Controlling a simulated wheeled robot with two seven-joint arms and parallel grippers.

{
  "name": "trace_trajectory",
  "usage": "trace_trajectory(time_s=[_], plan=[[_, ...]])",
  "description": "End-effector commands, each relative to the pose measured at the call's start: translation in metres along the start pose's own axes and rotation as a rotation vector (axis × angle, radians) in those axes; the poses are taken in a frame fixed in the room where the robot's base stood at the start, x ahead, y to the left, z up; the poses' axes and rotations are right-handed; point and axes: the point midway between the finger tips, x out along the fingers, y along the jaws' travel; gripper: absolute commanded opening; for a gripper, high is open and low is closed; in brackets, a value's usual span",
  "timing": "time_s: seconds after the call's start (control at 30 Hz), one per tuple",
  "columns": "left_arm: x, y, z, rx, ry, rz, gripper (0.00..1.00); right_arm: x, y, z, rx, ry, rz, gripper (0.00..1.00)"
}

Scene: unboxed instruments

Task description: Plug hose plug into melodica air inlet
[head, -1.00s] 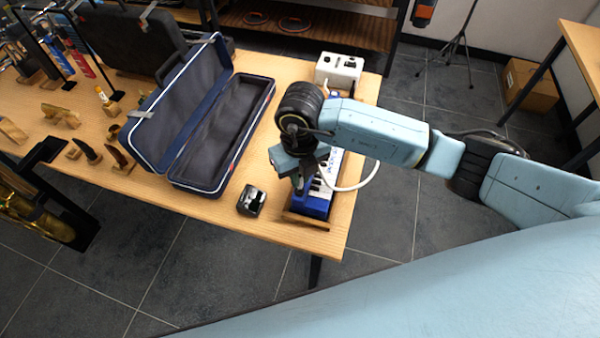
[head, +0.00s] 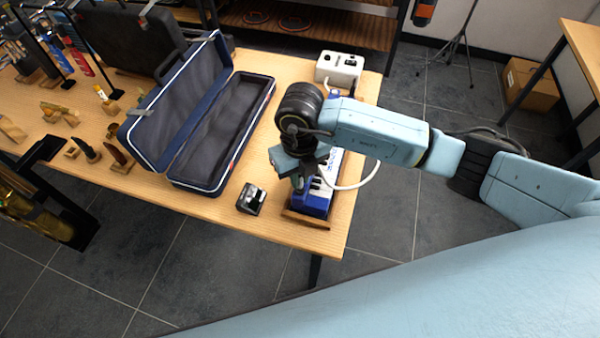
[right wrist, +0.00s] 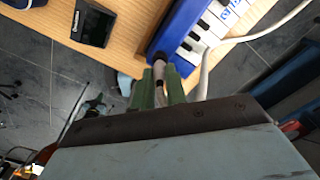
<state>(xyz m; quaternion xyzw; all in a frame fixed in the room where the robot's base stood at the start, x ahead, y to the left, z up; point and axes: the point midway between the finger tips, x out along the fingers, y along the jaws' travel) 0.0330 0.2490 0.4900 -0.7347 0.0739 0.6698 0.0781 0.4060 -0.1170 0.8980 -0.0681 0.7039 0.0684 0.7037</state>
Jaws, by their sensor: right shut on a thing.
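The blue melodica (head: 318,203) with white and black keys lies at the table's front right corner; it also shows in the right wrist view (right wrist: 182,32). My right gripper (head: 299,187) is over its near end. In the right wrist view its green fingers (right wrist: 160,92) are shut on the hose plug (right wrist: 159,70), a small pale cylinder pointing at the melodica's blue end. I cannot tell whether the plug's tip is inside the air inlet or just short of it. The white hose (head: 368,180) loops to the right.
An open dark blue case (head: 222,135) stands left of the melodica. A small black box (head: 250,199) sits close by on the left. A white device (head: 340,68) is at the back right. The table's front edge is close to the melodica.

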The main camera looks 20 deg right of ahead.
Motion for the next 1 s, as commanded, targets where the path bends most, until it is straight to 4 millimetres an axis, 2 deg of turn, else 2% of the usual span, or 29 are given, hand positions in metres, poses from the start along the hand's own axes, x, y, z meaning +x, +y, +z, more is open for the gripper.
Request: trace_trajectory(time_s=[0.97, 1.0], plan=[[0.011, 0.0, 0.001, 0.0, -0.001, 0.0, 0.0, 0.014, 0.0, 0.0, 0.001, 0.0, 0.0, 0.0], [0.011, 0.0, 0.001, 0.0, -0.001, 0.0, 0.0, 0.014, 0.0, 0.0, 0.0, 0.0, 0.0, 0.18]])
